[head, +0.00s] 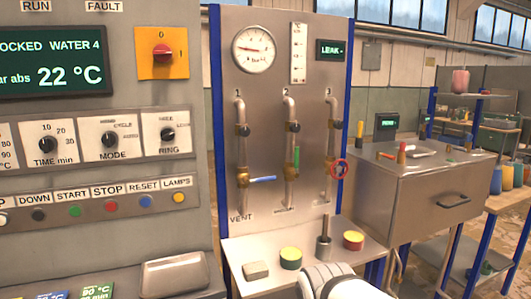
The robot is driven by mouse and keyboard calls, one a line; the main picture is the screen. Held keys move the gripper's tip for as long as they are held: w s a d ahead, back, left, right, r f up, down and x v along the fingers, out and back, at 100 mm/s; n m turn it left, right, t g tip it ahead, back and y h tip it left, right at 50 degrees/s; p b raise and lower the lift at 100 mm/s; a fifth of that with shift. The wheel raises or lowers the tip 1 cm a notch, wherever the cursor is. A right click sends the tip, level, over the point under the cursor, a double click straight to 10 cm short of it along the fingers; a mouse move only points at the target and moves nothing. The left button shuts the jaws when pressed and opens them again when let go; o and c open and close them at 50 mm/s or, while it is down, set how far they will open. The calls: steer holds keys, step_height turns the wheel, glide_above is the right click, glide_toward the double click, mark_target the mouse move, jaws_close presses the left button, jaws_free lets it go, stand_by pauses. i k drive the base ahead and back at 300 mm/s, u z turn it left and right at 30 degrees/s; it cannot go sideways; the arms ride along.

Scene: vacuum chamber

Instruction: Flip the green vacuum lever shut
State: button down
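The green vacuum lever (297,158) is on the middle of three vertical pipes on the steel valve panel (265,115). It stands upright, along its pipe. My white arm (350,287) enters at the bottom edge, below and in front of the panel's shelf. No gripper fingers can be made out, and I cannot tell whether they are open or shut. The arm is well below the lever and apart from it.
A blue lever (263,179) lies level on the left pipe, and a red handwheel (338,169) is on the right pipe. The shelf holds a grey block (255,270), two coloured pucks (291,258) and a metal cylinder with a rod (324,246). A control cabinet (200,205) stands left.

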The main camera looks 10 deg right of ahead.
mark_target(296, 157)
steer(key=i, duration=1)
steer(key=z, duration=0.05)
